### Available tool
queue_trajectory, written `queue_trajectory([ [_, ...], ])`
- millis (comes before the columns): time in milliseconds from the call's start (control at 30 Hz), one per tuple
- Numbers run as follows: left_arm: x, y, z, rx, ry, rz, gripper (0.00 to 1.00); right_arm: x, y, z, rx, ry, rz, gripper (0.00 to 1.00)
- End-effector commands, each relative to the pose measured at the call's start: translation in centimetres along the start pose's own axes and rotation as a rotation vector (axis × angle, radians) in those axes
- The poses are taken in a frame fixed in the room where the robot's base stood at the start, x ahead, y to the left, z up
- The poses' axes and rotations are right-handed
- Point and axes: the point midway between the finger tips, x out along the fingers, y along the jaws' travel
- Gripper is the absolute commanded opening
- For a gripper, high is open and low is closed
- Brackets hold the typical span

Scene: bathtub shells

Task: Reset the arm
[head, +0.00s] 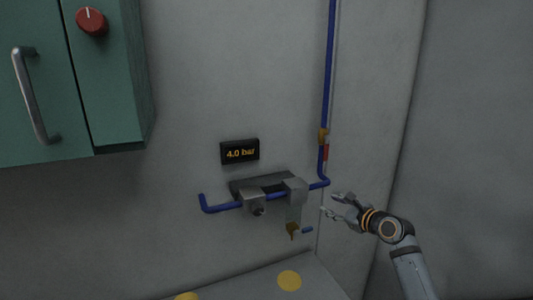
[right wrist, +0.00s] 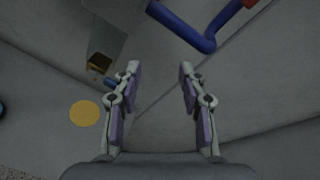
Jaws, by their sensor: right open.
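My right gripper (head: 334,204) is open, with nothing between its fingers. In the head view it is just right of the blue pipe and its grey bracket block, apart from the wall as far as I can tell. In the right wrist view its two fingers (right wrist: 157,70) point up the picture, spread apart, with bare grey surface between them. My right arm comes in from the lower right. My left gripper is not in view.
A blue pipe (head: 326,75) runs down the wall, bending left through grey blocks (head: 296,190). A pressure display (head: 240,151) reads 4.0 bar. A green cabinet (head: 112,75) with a red knob (head: 91,22) hangs upper left. Yellow discs (head: 289,280) lie below. The right wall is bare.

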Motion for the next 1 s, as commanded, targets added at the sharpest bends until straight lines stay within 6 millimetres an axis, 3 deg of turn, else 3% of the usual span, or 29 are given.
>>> queue_trajectory([
  [33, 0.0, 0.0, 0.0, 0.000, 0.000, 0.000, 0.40, -0.6, 4.3, -2.5, -0.178, 0.061, 0.065, 0.41],
  [133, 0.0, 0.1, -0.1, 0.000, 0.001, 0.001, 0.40, -3.1, 11.7, -7.0, -0.584, 0.164, 0.214, 0.41],
  [200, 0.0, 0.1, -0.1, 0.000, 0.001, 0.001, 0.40, -5.8, 16.5, -9.9, -0.867, 0.213, 0.342, 0.41],
  [333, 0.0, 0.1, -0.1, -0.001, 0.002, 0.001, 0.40, -11.3, 22.7, -13.8, -1.296, 0.250, 0.576, 0.41],
  [433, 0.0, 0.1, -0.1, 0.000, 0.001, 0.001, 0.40, -15.2, 25.6, -15.5, -1.521, 0.247, 0.728, 0.41],
  [600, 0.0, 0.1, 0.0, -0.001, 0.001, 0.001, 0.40, -20.9, 28.6, -17.3, -1.793, 0.207, 0.956, 0.41],
  [900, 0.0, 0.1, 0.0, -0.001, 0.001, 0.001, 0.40, -29.9, 31.4, -18.5, -2.104, 0.070, 1.324, 0.41],
  [933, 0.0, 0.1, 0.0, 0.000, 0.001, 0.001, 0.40, -30.8, 31.5, -18.6, -2.126, 0.053, 1.361, 0.41],
  [1000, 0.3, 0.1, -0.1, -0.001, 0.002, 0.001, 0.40, -29.2, 32.4, -21.1, -2.113, 0.055, 1.361, 0.41],
])
